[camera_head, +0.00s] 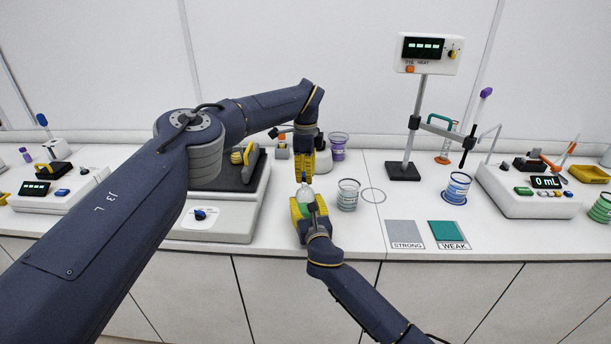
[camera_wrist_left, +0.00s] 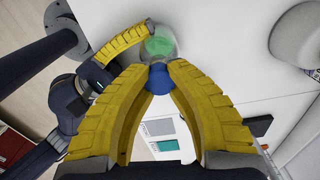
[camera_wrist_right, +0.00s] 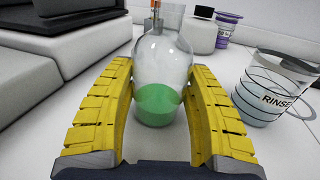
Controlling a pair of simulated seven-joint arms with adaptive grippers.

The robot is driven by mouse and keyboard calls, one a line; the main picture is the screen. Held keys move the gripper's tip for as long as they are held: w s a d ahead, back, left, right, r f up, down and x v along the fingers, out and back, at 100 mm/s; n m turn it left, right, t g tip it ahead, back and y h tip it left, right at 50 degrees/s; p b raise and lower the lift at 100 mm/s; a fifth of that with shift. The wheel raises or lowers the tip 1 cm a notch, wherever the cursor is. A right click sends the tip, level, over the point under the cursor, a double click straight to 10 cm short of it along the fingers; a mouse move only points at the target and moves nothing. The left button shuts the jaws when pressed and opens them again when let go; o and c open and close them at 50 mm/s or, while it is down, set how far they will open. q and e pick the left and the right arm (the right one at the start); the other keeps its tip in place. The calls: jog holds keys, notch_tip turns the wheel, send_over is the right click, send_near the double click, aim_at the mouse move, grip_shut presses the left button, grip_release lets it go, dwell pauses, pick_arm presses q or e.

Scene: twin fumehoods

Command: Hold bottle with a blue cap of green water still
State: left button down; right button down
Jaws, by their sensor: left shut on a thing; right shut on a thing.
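A clear glass bottle (camera_wrist_right: 163,65) with green water in its lower part stands upright between the yellow fingers of my right gripper (camera_wrist_right: 163,100), which is shut on its body. In the head view the bottle (camera_head: 306,195) is small and partly hidden by the right gripper (camera_head: 308,210). My left gripper (camera_head: 304,172) is directly above, pointing down. In the left wrist view its fingertips (camera_wrist_left: 158,66) are shut on the blue cap (camera_wrist_left: 160,80), with the green water beyond. I cannot tell whether the cap touches the bottle's neck.
A clear beaker marked RINSE (camera_wrist_right: 272,92) stands just right of the bottle, with a purple container (camera_head: 338,145) behind. A large instrument (camera_head: 210,215) is to the left. Grey STRONG (camera_head: 405,232) and teal WEAK (camera_head: 449,232) cards lie right. The counter's front edge is close.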

pick_arm(q)
jog(key=shift+r, duration=0.15)
jog(key=shift+r, duration=1.85)
pick_arm(e)
jog(key=shift+c, duration=2.4)
grip_release()
jog(key=shift+s, duration=0.1)
